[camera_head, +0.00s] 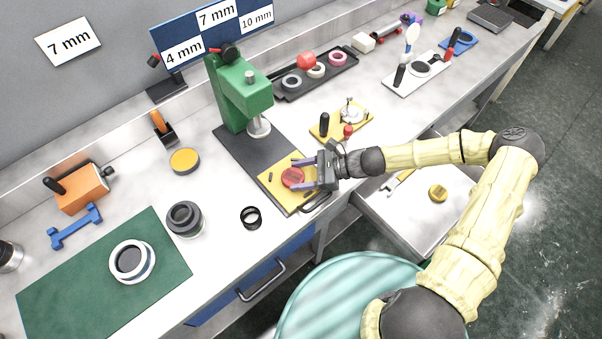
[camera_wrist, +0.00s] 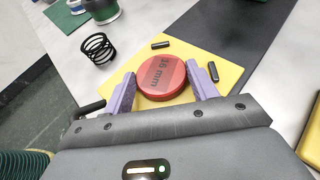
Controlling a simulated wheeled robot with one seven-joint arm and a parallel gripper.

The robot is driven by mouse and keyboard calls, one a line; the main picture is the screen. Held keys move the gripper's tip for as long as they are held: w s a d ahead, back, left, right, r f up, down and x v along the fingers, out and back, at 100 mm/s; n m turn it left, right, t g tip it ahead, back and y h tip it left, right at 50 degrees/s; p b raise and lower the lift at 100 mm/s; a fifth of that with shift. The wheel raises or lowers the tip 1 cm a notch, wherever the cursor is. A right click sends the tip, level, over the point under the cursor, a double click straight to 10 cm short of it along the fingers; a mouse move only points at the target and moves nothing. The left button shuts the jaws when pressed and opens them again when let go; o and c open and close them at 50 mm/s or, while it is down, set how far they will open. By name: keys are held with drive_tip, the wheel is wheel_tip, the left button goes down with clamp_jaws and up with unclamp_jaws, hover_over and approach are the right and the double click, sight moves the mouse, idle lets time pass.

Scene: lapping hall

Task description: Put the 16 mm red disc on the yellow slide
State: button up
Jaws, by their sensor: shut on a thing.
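The red disc (camera_head: 292,178) is at the yellow slide (camera_head: 271,181) in front of the green press. In the wrist view the red disc (camera_wrist: 161,76) lies flat, and its label reads "16 mm". My gripper (camera_head: 303,174) reaches in from the right. In the wrist view its two purple fingers (camera_wrist: 163,90) are shut on the disc from both sides. The yellow slide (camera_wrist: 200,50) spreads beneath the disc and carries two small black pins. I cannot tell if the disc's underside touches the slide.
The green press (camera_head: 240,95) stands behind the slide on a dark base. A black spring (camera_head: 251,217) lies to the left. A yellow plate with a dial gauge (camera_head: 351,112) is behind right. An open drawer (camera_head: 415,215) is below my arm.

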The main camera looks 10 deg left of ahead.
drive_tip(key=o, duration=1)
drive_tip(key=b+v, duration=0.1)
drive_tip(key=v, duration=1.1)
drive_tip(key=shift+b, duration=0.35)
